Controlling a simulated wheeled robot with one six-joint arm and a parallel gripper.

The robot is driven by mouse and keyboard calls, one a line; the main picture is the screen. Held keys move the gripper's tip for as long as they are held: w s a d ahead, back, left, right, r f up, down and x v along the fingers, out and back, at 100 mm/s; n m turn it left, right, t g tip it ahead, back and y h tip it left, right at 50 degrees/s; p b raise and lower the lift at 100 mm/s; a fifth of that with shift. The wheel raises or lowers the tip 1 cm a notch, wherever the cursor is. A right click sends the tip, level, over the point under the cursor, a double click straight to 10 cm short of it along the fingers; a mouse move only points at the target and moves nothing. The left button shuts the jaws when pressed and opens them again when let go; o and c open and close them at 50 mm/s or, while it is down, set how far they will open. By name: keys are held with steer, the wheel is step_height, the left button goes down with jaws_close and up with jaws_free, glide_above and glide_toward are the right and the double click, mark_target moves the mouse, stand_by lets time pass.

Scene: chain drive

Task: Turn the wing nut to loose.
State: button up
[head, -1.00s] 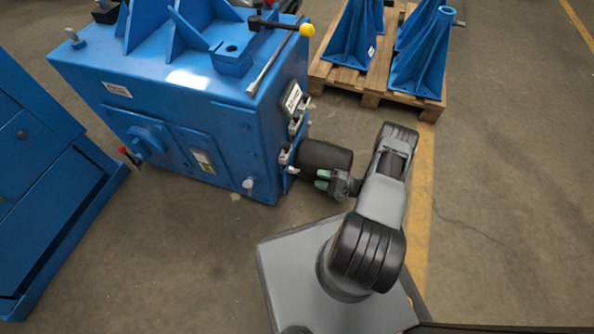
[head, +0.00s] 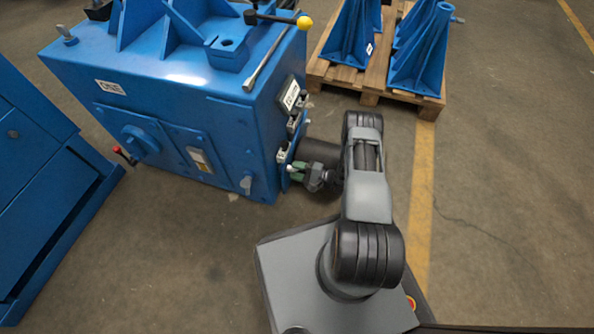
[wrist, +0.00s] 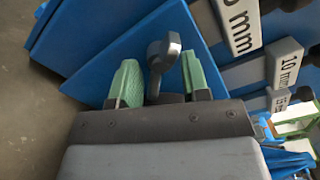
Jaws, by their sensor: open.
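A grey metal piece that looks like the wing nut (wrist: 157,62) stands between my fingers in the wrist view, in front of a blue panel (wrist: 150,35). My gripper (wrist: 161,76) is open, with one green finger pad on each side of it. The right pad looks very close to it; I cannot tell whether they touch. The nut's base is hidden behind the gripper body. In the head view my gripper (head: 298,171) is at the right side of the blue machine (head: 235,140), low near its front corner; the nut is too small to make out there.
Plates marked in mm (wrist: 270,68) sit close to the right of my fingers. A dark cylinder (head: 318,152) is just behind my gripper in the head view. A pallet (head: 372,85) with blue stands is farther back. Floor to the right is clear.

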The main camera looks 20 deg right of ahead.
steer(key=shift+c, duration=0.2)
steer(key=c, duration=0.7)
steer(key=shift+o, duration=0.2)
steer(key=shift+n+b, duration=0.8)
steer(key=shift+n, duration=2.6)
